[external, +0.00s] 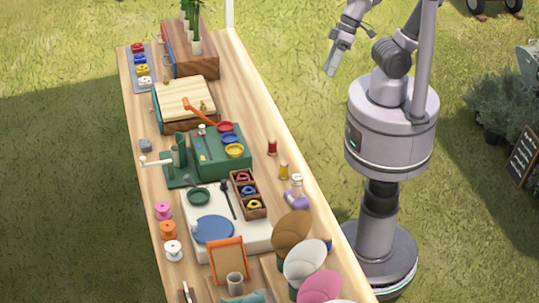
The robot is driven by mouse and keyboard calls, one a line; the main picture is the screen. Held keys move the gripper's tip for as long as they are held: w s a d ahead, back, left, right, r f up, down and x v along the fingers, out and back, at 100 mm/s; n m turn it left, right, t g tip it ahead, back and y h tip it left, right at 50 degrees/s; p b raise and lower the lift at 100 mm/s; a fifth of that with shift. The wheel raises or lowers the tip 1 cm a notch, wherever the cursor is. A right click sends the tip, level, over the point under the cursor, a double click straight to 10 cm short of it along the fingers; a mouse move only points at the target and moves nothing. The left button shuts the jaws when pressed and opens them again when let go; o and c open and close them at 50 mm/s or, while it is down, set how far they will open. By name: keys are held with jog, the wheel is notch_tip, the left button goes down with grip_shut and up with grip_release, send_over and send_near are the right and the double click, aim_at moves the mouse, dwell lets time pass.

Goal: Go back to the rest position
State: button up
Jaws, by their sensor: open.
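My gripper (332,70) hangs at the end of my folded arm near the top of the external view. It is to the right of the long wooden table (262,90), over the grass and apart from everything. It points downward and looks empty. The gap between its fingers is too small to make out clearly. The upper part of my arm is cut off by the top edge of the picture.
The table holds a green stand (215,160) with colored bowls, a wooden box (185,100), a small divided tray (248,195), several spools and round colored pads (305,258). A plant (485,105) and chalkboard (523,150) stand at right. Grass around my gripper is clear.

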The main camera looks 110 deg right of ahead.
jog(key=shift+s+d+r+m+t, duration=0.15)
jog(key=shift+s+d+m+t, duration=0.15)
jog(key=shift+s+m, duration=0.3)
notch_tip(320, 180, down, 9)
jog(key=b, duration=0.9)
jog(key=shift+s, duration=0.15)
